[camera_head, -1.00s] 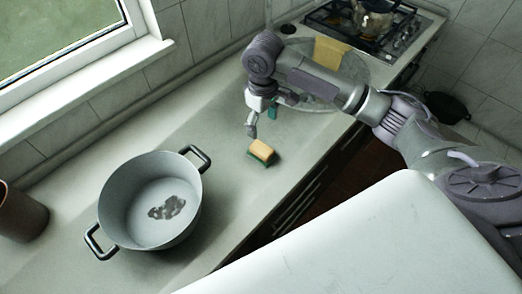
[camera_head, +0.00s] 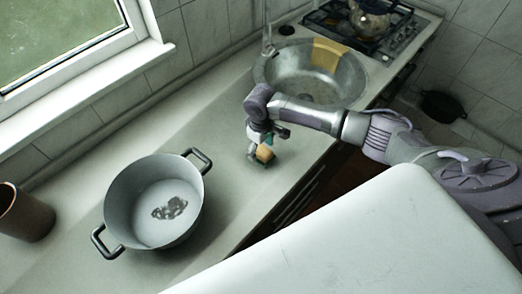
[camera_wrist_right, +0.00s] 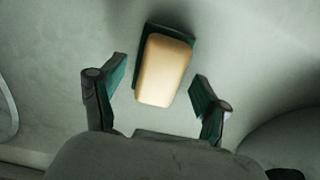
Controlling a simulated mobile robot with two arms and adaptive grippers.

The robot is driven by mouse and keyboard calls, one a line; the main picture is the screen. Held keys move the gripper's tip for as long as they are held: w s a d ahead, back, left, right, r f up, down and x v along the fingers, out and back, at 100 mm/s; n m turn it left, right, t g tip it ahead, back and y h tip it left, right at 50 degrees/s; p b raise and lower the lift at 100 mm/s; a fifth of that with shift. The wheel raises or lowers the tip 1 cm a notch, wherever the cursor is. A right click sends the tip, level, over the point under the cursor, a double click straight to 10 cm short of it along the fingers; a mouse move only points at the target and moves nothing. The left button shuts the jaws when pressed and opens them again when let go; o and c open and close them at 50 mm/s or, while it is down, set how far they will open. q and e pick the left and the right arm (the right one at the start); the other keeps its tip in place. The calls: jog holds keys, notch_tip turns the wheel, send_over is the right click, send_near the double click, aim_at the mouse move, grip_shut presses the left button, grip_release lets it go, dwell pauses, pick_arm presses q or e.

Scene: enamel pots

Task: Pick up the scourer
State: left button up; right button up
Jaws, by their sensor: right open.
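The scourer (camera_head: 264,154) is a small yellow sponge block with a dark green pad. It lies on the worktop to the right of the pot, partly hidden by my right gripper (camera_head: 259,152) in the head view. In the right wrist view the scourer (camera_wrist_right: 164,70) lies ahead of and between the two fingers of the right gripper (camera_wrist_right: 155,97). The fingers are spread, with clear space on both sides of the scourer. My left gripper is not seen.
A grey enamel pot (camera_head: 117,205) with two black handles stands on the worktop (camera_head: 222,190), holding a dark patch.

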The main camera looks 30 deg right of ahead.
aim_at(261, 149)
jog(key=shift+f, duration=0.45)
jog(key=shift+c, duration=0.2)
jog(key=c, duration=1.2)
jog(key=shift+r, duration=0.1)
jog(key=shift+r+b, duration=0.3)
jog(key=shift+r, duration=0.25)
notch_tip(261, 149, up, 3)
jog(key=shift+f+b, duration=0.1)
jog(key=shift+b, duration=0.45)
jog(key=s+d+r+b, duration=0.2)
jog(key=s+d+r, duration=0.5)
jog(key=s+d, duration=0.1)
jog(key=shift+d, duration=0.25)
